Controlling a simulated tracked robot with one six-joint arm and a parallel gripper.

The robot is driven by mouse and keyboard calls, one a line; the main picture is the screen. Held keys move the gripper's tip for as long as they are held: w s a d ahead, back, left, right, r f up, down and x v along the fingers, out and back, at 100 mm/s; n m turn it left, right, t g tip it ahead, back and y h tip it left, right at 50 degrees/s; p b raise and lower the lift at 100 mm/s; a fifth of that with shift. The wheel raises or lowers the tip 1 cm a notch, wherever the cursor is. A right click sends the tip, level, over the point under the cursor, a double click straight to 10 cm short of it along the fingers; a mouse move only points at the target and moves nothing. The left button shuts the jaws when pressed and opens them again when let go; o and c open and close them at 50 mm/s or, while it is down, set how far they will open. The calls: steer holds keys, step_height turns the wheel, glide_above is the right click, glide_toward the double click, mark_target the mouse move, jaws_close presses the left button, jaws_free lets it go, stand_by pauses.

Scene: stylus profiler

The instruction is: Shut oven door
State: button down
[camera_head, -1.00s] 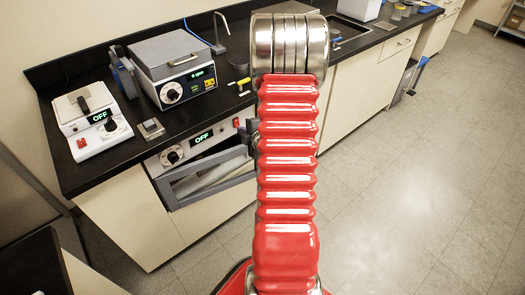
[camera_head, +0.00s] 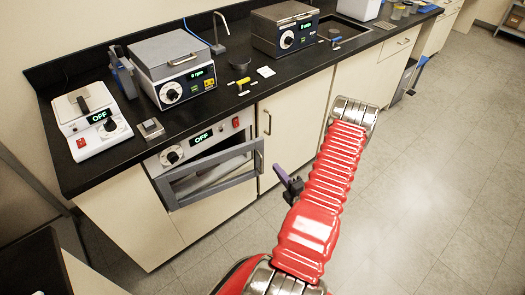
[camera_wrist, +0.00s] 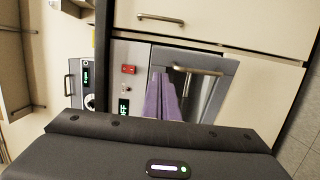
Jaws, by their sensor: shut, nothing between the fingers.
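The oven (camera_head: 200,140) is built in below the dark counter, its display reading OFF. Its grey-framed, windowed oven door (camera_head: 210,178) stands ajar, with its right end swung out from the front. The bar handle (camera_head: 259,160) is at that right end, and it also shows in the wrist view (camera_wrist: 197,70). My gripper (camera_head: 286,180) is to the right of the door and a little lower than the handle, apart from it in the head view. In the wrist view its purple fingers (camera_wrist: 162,80) are shut and empty, overlapping the door; contact cannot be judged there.
On the counter stand a white hotplate-like device (camera_head: 90,120), a grey lidded device (camera_head: 172,68) and another lidded device (camera_head: 285,28). A cabinet door (camera_head: 290,130) is right of the oven. The tiled floor (camera_head: 430,190) at the right is open.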

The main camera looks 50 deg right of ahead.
mark_target(259, 145)
steer(key=shift+s+a+f, duration=0.15)
steer(key=shift+s, duration=0.4)
steer(key=shift+w, duration=0.2)
steer(key=x, duration=1.3)
steer(key=shift+w+d+r, duration=0.2)
steer(key=shift+w+d, duration=0.05)
steer(key=shift+w, duration=0.1)
steer(key=shift+w, duration=0.1)
